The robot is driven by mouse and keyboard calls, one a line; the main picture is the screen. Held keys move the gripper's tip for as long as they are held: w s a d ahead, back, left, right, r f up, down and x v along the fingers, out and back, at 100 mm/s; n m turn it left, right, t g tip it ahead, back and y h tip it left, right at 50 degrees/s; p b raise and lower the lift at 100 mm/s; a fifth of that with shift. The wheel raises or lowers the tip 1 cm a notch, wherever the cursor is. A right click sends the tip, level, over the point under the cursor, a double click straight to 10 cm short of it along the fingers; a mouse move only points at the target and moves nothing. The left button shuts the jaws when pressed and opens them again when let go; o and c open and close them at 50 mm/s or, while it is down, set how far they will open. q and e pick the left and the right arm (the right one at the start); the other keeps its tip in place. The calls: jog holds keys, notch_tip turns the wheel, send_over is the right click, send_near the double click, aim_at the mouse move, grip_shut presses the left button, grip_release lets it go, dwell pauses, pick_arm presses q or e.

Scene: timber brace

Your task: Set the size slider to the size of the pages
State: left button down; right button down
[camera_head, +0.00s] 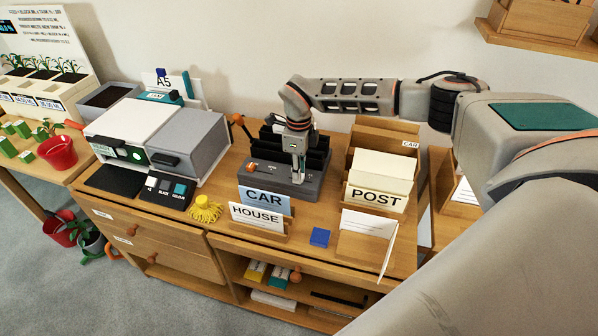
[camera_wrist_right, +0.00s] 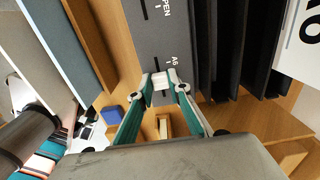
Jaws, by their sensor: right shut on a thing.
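A dark grey device (camera_head: 270,176) with upright black slots stands mid-table. Its top shows in the wrist view (camera_wrist_right: 167,40), with a slider track, a label ending in "PEN" and an "A6" mark. My right gripper (camera_head: 298,172) points down onto the device. In the wrist view its fingertips (camera_wrist_right: 162,84) are shut on a small white slider knob (camera_wrist_right: 161,82), close to the "A6" mark. A sheet marked "A5" (camera_head: 164,84) stands behind the printer in the head view. A white card with large partly cut-off lettering (camera_wrist_right: 300,40) shows at the right of the wrist view. My left gripper is out of view.
A grey-white printer (camera_head: 130,128) stands left of the device. CAR (camera_head: 264,200) and HOUSE (camera_head: 257,217) cards stand in front of it, near a blue block (camera_head: 320,237) and a yellow tassel (camera_head: 205,209). A wooden holder with a POST card (camera_head: 377,198) is to the right.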

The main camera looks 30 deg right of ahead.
aim_at(289, 178)
jog(key=shift+w+a, duration=0.95)
jog(key=shift+w, duration=0.15)
jog(key=c, duration=2.1)
grip_release()
jog(key=shift+o, duration=1.1)
jog(key=shift+w, duration=0.1)
